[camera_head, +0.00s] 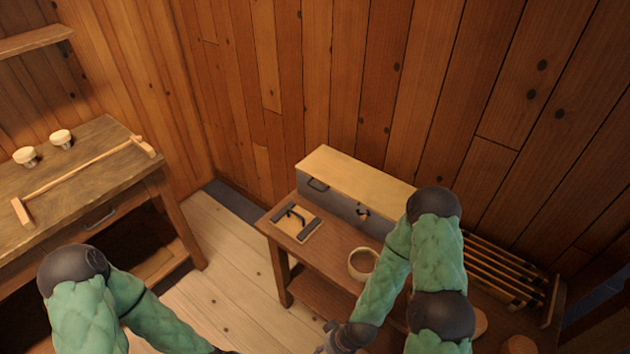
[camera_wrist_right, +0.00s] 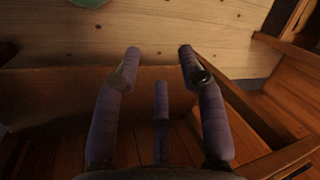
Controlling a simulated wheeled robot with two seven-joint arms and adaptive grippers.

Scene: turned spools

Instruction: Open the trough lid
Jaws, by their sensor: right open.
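The trough (camera_head: 338,204) is a long grey box at the back of the low bench, against the plank wall. Its pale wooden lid (camera_head: 350,169) lies flat and shut on top. Dark fittings show on its front face, and my right arm hides its right end. My right gripper (camera_head: 333,342) is low at the bottom edge of the head view, in front of the bench and well apart from the lid. In the right wrist view the gripper (camera_wrist_right: 159,66) is open with nothing between its fingers. My left arm runs out of the bottom edge, so its gripper is hidden.
On the low bench (camera_head: 262,224) are a small board with dark fittings (camera_head: 297,223), a pale ring (camera_head: 361,265) and a rack of dark rods (camera_head: 500,268). A workbench (camera_head: 75,165) at left holds two small pots and a long wooden tool. Floor between is clear.

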